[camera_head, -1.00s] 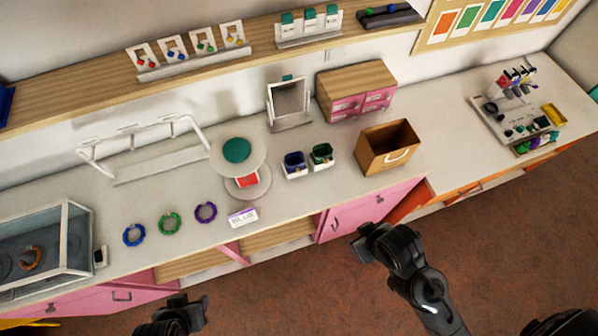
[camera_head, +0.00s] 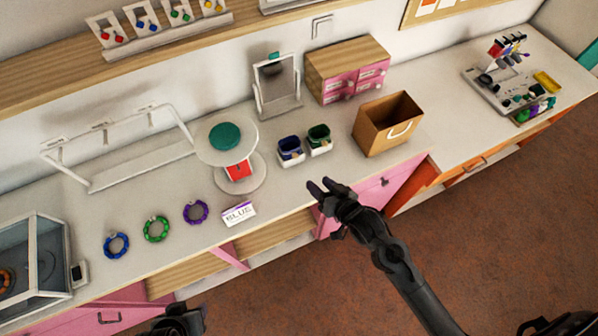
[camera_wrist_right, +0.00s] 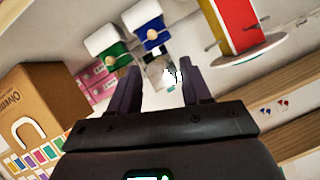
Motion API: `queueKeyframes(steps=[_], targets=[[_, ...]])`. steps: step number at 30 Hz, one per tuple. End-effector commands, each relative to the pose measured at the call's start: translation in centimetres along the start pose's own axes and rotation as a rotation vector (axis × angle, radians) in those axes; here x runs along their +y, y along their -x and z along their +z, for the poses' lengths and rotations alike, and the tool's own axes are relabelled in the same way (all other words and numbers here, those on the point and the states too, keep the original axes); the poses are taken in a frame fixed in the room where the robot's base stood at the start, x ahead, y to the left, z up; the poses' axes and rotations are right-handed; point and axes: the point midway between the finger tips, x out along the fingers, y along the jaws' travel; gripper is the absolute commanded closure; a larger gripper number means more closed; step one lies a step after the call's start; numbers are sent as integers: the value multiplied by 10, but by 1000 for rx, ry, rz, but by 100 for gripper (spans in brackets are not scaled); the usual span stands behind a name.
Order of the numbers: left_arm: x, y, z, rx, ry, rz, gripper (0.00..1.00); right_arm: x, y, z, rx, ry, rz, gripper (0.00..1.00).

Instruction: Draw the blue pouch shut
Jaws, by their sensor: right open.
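The blue pouch (camera_head: 290,148) sits upright in a small white holder on the counter, left of the green pouch (camera_head: 319,136). A small tan bead shows on its front. My right gripper (camera_head: 321,186) is open and empty, near the counter's front edge, in front of the pouches and apart from them. In the right wrist view the blue pouch (camera_wrist_right: 155,40) lies just beyond the open fingers (camera_wrist_right: 162,72), with the green pouch (camera_wrist_right: 113,58) to its left. My left gripper (camera_head: 182,322) shows only partly at the bottom edge; its jaws are unclear.
A "BLUE" card (camera_head: 238,213) lies at the counter's front edge. A round stand (camera_head: 238,183) with a green top is left of the pouches. A brown paper bag (camera_head: 378,135) stands to the right, a mirror (camera_head: 277,86) behind. Bead bracelets (camera_head: 156,229) lie at left.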

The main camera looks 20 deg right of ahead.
Motion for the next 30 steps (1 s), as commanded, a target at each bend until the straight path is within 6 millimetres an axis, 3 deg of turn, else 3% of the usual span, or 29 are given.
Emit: queueKeyframes(steps=[1,7,17,30], targets=[[1,-25,8,1,0,0,57,10,-20,15,17,7,-5,52],[2,-50,15,4,-1,1,57,19,-48,12,54,23,-10,52],[3,-53,16,9,-2,2,57,17,-72,1,75,29,-15,52],[2,-55,16,10,-4,0,57,16,-140,-3,74,29,-15,52]])
